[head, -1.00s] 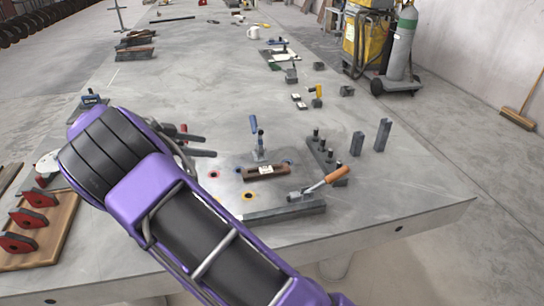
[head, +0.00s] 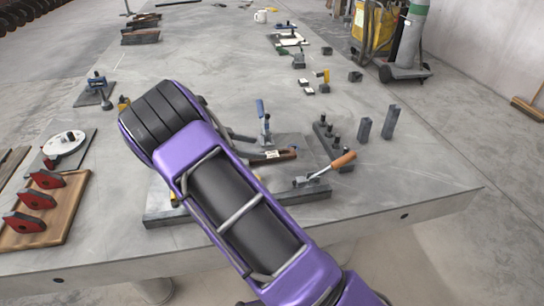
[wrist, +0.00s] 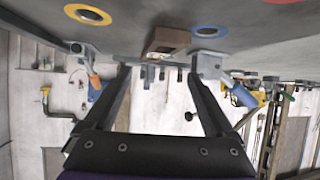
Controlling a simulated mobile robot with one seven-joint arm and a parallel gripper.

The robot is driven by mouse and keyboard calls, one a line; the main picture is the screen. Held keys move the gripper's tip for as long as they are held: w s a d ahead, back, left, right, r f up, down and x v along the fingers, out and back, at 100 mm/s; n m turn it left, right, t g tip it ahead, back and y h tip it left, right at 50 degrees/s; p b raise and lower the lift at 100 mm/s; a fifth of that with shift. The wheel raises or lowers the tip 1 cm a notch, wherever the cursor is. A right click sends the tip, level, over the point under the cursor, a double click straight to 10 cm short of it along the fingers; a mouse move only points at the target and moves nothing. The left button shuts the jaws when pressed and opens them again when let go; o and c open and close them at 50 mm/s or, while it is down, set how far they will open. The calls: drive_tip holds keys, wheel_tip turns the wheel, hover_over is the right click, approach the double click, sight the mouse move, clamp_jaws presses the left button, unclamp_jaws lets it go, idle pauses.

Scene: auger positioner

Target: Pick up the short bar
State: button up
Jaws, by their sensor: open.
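A short brown bar (head: 279,154) with a white label lies on the grey fixture plate (head: 240,209). In the wrist view the brown bar (wrist: 168,40) shows end-on, beyond the fingertips and roughly midway between them. My gripper (head: 265,148) is low over the plate with its dark fingers pointing right at the bar's left end. In the wrist view my gripper (wrist: 159,73) is open with nothing between the fingers. My arm hides part of the plate. I cannot tell whether a fingertip touches the bar.
A blue-handled clamp (head: 264,122) stands behind the bar and an orange-handled clamp (head: 325,171) in front right. A dark pin block (head: 332,146) and two upright grey blocks (head: 376,125) stand to the right. Red parts (head: 36,198) sit on a wooden board at left.

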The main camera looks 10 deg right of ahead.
sight(271, 154)
drive_tip(key=x, duration=0.3)
drive_tip(key=f+x, duration=0.1)
drive_tip(key=x, duration=0.1)
drive_tip(key=shift+s+a, duration=0.2)
drive_tip(key=shift+s, duration=0.1)
clamp_jaws()
